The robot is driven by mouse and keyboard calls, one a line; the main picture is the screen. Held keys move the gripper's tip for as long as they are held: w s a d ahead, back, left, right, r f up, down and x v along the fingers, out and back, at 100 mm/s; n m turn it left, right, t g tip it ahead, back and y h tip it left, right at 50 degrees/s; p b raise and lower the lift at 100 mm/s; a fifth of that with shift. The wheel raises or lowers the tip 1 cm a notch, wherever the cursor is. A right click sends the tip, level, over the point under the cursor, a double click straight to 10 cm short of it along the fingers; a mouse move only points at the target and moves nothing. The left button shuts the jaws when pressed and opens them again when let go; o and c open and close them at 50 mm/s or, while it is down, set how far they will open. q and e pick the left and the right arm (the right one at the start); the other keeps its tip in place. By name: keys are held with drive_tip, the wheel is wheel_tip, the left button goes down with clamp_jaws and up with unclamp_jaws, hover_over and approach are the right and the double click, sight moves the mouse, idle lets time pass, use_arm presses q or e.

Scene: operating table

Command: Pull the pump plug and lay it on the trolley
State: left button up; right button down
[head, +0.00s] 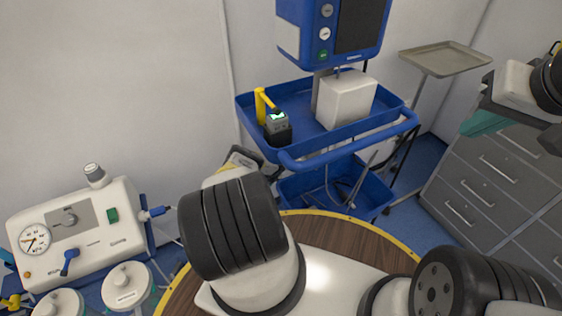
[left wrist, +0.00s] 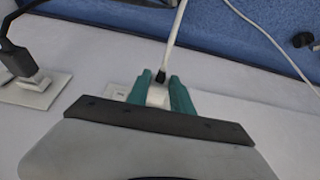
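In the left wrist view, the two teal fingers of my left gripper (left wrist: 159,93) are on either side of a white plug (left wrist: 157,97) and look closed on it. A black collar and a white cable run up from it. A white wall plate shows just behind; I cannot tell whether the plug still sits in it. In the head view my left arm hides this gripper. The blue trolley (head: 345,145) stands at centre. The white pump (head: 85,230) with a gauge is at left. My right gripper (head: 485,122) shows only partly, as teal at the right; its opening is unclear.
The trolley's top tray holds a black device (head: 277,128) with a yellow handle and a white box (head: 345,98), below a monitor (head: 335,30). A black plug (left wrist: 28,75) sits in another wall plate. Grey drawers (head: 490,185) and a tray stand (head: 445,58) are at right.

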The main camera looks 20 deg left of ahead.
use_arm(q)
clamp_jaws()
drive_tip(key=shift+o, duration=1)
unclamp_jaws()
clamp_jaws()
drive_tip(key=shift+r, duration=0.2)
drive_tip(key=shift+s+d, duration=0.75)
drive_tip(key=shift+d, duration=0.2)
drive_tip(key=shift+s+d, duration=0.25)
drive_tip(key=shift+d, duration=0.1)
drive_tip(key=shift+s+d, duration=0.65)
